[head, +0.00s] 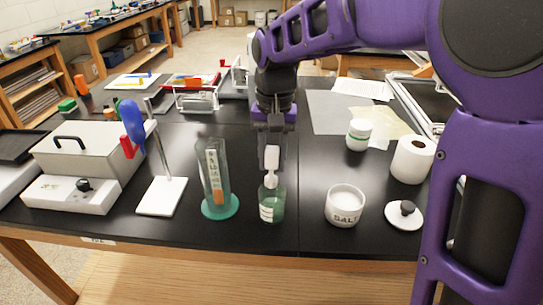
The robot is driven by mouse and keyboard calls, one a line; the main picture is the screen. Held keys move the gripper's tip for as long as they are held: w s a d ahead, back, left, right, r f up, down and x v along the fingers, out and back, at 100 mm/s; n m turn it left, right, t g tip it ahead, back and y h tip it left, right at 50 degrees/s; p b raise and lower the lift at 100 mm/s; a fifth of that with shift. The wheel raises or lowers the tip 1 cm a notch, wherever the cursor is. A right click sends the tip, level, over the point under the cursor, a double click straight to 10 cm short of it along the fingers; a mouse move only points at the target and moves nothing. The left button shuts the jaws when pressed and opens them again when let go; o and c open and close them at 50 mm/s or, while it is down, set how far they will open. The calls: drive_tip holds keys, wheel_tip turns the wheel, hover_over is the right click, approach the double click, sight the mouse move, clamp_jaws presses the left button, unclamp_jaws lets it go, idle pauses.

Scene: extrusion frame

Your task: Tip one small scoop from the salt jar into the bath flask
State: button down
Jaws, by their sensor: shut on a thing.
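The salt jar (345,206) is a white open jar lettered SALT, with white salt inside. It stands at the front right of the black bench. A small flask (270,208) with green contents and a pale label stands left of it, and I take it for the bath flask. My gripper (274,148) points down above the flask, shut on a white scoop (271,160). The scoop hangs upright at the flask's mouth. I cannot tell whether its lower end is inside, or whether it carries salt.
A tall cylinder (214,172) on a green base stands close left of the flask. A stand with a white base (161,197) and a grey water bath (88,150) are farther left. A knobbed lid (403,215), paper roll (412,160) and white bottle (358,135) are at right.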

sight(276, 181)
drive_tip(key=shift+d+f+y+b, duration=0.25)
drive_tip(key=shift+d+y+b, duration=0.65)
drive_tip(key=shift+y+b, duration=0.75)
drive_tip(key=shift+d+f+y+b, duration=0.25)
drive_tip(key=shift+d+y+b, duration=0.7)
drive_tip(key=shift+b, duration=1.15)
drive_tip(key=shift+d+f+y+b, duration=0.2)
drive_tip(key=shift+f+y+b, duration=0.05)
drive_tip(key=shift+y+b, duration=0.35)
drive_tip(key=d+f+y, duration=0.1)
drive_tip(key=y, duration=0.2)
drive_tip(key=d+f+y, duration=0.1)
drive_tip(key=y, duration=0.2)
drive_tip(key=d+f+y, duration=0.1)
drive_tip(key=y, duration=0.2)
